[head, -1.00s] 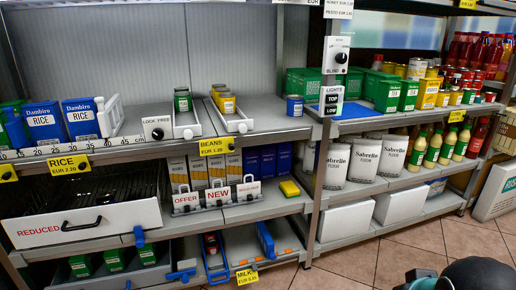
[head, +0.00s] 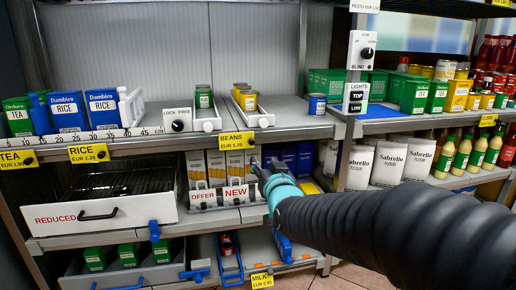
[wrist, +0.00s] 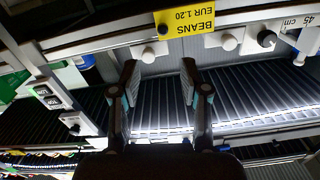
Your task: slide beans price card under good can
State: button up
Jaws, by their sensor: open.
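The yellow beans price card (head: 236,141) is on the shelf-edge rail, below a white tray with yellow cans (head: 246,100). A green can (head: 204,99) stands in the tray to the left. A blue can (head: 317,104) stands alone to the right. Which can is the good one I cannot tell. My gripper (head: 264,170) is below and right of the card, before the lower shelf. In the wrist view my gripper (wrist: 160,78) is open and empty, and the beans card (wrist: 185,29) shows upside down beyond the fingertips, apart from them.
OFFER (head: 202,199) and NEW (head: 236,195) signs stand on the lower shelf, left of my gripper. A lock-free knob (head: 178,126) is left of the beans card. A rice price card (head: 88,153) is further left on the rail. The upper shelf between trays and blue can is clear.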

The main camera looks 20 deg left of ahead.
aim_at(252, 143)
jog(key=p+x, duration=0.1)
jog(key=x, duration=1.3)
jog(key=shift+s+a+r, duration=0.1)
jog(key=shift+a+r, duration=0.1)
grip_shut()
